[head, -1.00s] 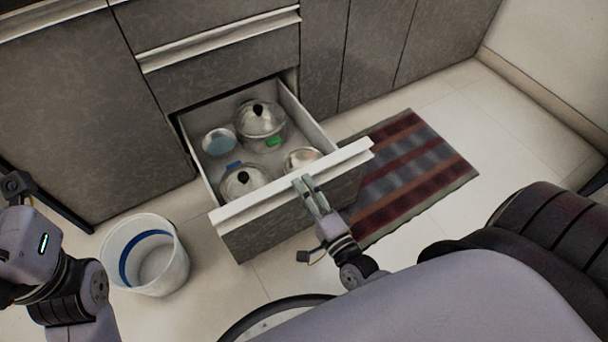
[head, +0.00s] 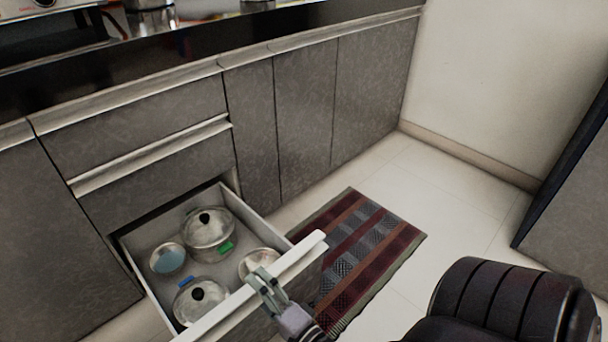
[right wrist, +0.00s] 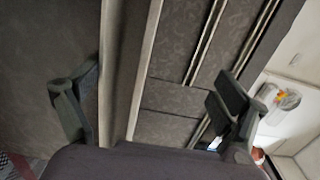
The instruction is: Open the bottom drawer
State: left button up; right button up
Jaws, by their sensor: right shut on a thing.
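The bottom drawer (head: 245,305) is pulled out from the grey cabinet, with its pale handle edge (head: 306,252) along the top of its front. Inside lie two lidded metal pots (head: 208,228) (head: 199,296), a small bluish bowl (head: 168,259) and a metal bowl (head: 259,263). My right gripper (head: 262,281) is shut on the drawer's handle edge, near its middle. In the right wrist view, its two fingers (right wrist: 160,98) stand apart on either side of the picture, with the cabinet fronts behind. My left gripper is out of view.
A striped rug (head: 370,250) lies on the floor right of the drawer. Closed drawers (head: 140,125) and cabinet doors (head: 305,120) line the wall under a black counter (head: 190,50). Pale floor (head: 440,190) is clear beyond the rug, with a dark-edged panel (head: 570,200) at the far right.

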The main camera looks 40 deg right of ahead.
jog(key=shift+s+d+r, duration=0.1)
jog(key=shift+s+r, duration=0.2)
jog(key=shift+s, duration=0.45)
jog(key=shift+s+r, duration=0.25)
jog(key=shift+s, duration=0.5)
jog(key=shift+c, duration=0.8)
jog(key=shift+s+f, duration=0.2)
jog(key=shift+s, duration=0.65)
jog(key=shift+c, duration=1.1)
jog(key=shift+s, duration=0.8)
jog(key=c, duration=0.7)
jog(key=s, duration=0.4)
jog(key=s+f, duration=0.1)
jog(key=s, duration=0.8)
jog(key=shift+s+d+f, duration=0.2)
jog(key=shift+s+f, duration=0.05)
jog(key=shift+f, duration=0.05)
jog(key=shift+c, duration=0.2)
jog(key=shift+r+p, duration=0.1)
jog(key=shift+p, duration=0.55)
jog(key=shift+c, duration=0.3)
